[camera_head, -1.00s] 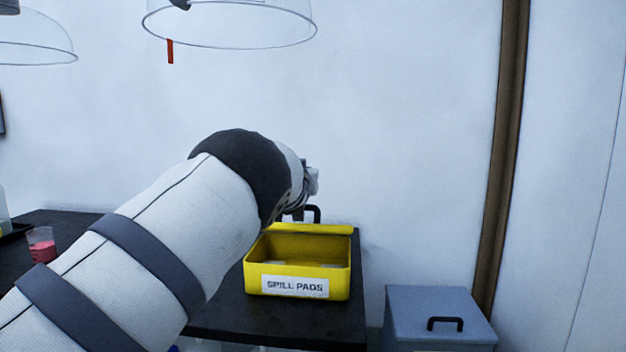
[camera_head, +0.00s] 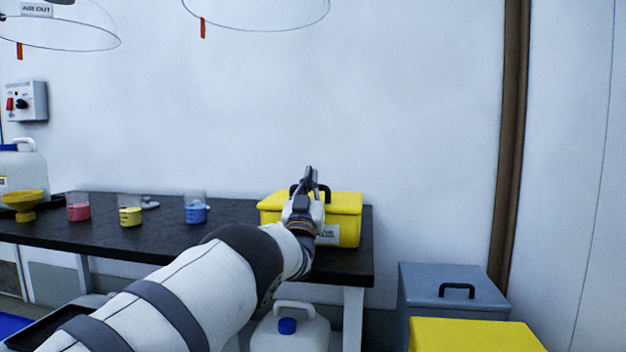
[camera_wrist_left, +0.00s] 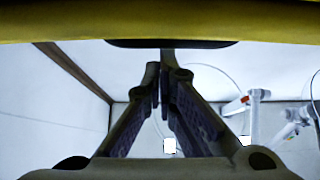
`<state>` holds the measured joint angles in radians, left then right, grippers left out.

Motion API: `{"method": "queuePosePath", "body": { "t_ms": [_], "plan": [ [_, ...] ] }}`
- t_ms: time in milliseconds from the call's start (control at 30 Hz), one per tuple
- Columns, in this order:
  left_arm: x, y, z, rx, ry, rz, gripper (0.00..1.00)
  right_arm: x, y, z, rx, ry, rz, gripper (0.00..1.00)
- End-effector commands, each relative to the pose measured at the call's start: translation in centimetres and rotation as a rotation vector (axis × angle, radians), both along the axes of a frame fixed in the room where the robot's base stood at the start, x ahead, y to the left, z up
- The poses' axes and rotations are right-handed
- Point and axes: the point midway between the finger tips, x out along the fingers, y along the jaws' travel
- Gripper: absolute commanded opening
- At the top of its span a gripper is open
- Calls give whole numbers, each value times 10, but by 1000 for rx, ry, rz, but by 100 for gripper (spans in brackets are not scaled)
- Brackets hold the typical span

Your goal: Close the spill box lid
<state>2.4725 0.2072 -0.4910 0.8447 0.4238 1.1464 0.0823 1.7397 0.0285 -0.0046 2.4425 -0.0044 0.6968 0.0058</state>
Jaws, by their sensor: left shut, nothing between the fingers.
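The yellow spill box (camera_head: 350,236) stands at the right end of the dark bench, its white label partly hidden by my gripper. Its yellow lid (camera_head: 344,201) lies across the top, and no open interior shows. A black handle shows behind my gripper. My left gripper (camera_head: 310,174) is in front of the box, pointing up, fingers shut and empty. In the left wrist view, the shut fingers (camera_wrist_left: 161,80) point up toward a yellow edge (camera_wrist_left: 60,27) across the top. Whether the gripper touches the lid cannot be told. My right gripper is not in view.
Beakers with red (camera_head: 78,208), yellow (camera_head: 130,212) and blue (camera_head: 196,209) liquid stand left on the bench (camera_head: 230,209). A grey lidded bin (camera_head: 455,284) and a yellow surface (camera_head: 470,336) are at lower right. A white jug (camera_head: 290,330) is below the bench.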

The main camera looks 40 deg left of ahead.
Motion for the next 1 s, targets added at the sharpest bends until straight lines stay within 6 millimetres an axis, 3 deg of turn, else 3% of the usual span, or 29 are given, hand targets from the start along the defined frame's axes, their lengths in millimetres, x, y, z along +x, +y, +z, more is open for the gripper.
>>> {"method": "queuePosePath", "body": {
  "t_ms": [300, 867, 1000],
  "plan": [
    [1, 1, -17, -2, 4, 0, 0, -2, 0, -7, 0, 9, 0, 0],
    [2, 2, -24, -6, 13, 2, 0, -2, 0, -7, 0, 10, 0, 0],
    [-7, -4, -26, -3, 8, 2, 0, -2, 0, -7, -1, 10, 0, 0]
  ]
}}
